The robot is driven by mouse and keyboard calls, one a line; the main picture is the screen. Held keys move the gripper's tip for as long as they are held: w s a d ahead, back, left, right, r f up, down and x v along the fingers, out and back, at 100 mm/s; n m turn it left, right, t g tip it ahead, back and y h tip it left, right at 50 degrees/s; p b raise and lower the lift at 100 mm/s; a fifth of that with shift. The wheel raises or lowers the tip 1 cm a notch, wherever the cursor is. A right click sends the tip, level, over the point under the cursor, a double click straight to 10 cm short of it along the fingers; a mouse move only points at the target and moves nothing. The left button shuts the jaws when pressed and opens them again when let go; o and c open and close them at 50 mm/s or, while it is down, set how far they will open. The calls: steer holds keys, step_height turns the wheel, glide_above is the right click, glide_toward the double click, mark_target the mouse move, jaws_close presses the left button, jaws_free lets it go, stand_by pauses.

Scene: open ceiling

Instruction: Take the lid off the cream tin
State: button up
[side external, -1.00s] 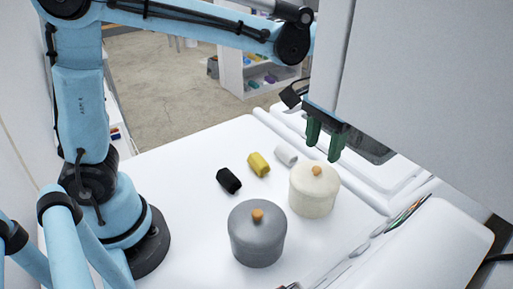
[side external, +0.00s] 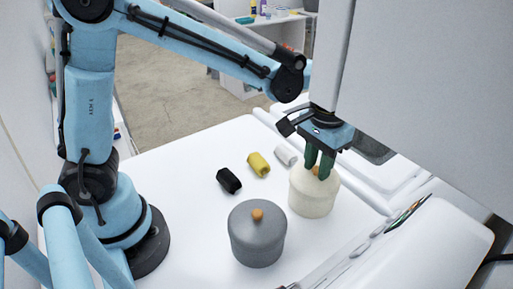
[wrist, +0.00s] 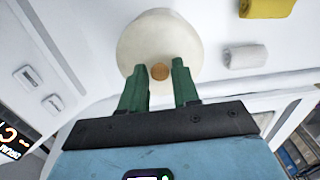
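The cream tin (side external: 314,200) stands upright on the white table. Its cream lid (wrist: 160,35) is on it, with a round orange-brown knob (wrist: 160,72) on top. My gripper (side external: 318,172) is right above the lid, pointing down. In the wrist view, the two green fingertips (wrist: 158,68) are apart, one on each side of the knob. I see a gap between the knob and the fingers, mainly on the left. In the side view the fingers partly hide the knob.
A grey tin (side external: 257,238) with an orange knob stands in front and left of the cream tin. Black (side external: 229,181), yellow (side external: 259,164) and white (side external: 286,155) small rolls lie behind it. A white raised panel (side external: 420,240) is at the right. The table's left part is clear.

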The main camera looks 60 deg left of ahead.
jaws_close()
steer(key=shift+r, duration=0.15)
